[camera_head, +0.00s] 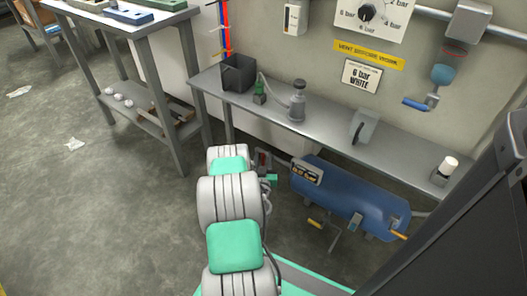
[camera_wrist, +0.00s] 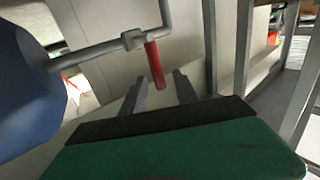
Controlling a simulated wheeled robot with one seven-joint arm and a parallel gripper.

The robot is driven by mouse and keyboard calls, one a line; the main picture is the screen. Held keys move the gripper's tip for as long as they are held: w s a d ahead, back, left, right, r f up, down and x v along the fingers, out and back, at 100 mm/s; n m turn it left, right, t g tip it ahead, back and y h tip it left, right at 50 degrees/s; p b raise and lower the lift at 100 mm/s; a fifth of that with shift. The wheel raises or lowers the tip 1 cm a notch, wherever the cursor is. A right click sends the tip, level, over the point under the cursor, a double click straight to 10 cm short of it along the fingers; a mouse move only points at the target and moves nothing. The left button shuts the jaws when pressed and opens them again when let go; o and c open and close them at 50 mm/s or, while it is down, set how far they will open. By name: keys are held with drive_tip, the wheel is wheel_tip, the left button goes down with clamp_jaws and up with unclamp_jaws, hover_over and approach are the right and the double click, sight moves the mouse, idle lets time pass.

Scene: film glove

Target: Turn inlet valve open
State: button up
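A valve with a red lever handle (camera_wrist: 154,64) sits on a grey pipe (camera_wrist: 95,53) that runs into the end of the blue tank (camera_wrist: 28,90). The lever hangs down from the pipe, tilted slightly in the wrist view. My gripper (camera_wrist: 160,78) is open, its two dark fingers apart. The lever's lower end shows between and just beyond the fingertips; I cannot tell whether they touch it. In the head view, the blue tank (camera_head: 345,196) lies below the bench, and my arm reaches down to its left end. The valve there is small and partly hidden by my arm.
A grey bench (camera_head: 330,140) stands above the tank, holding a black bin (camera_head: 238,73) and a grey bottle (camera_head: 297,101). A yellow handle (camera_head: 315,224) sticks out below the tank. A wall valve has a blue handle (camera_head: 415,104).

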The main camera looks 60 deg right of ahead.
drive_tip(key=shift+x, duration=1.4)
drive_tip(key=shift+w+d+p, duration=0.25)
drive_tip(key=shift+d+p, duration=0.2)
drive_tip(key=shift+d, duration=0.15)
drive_tip(key=shift+c, duration=0.3)
clamp_jaws()
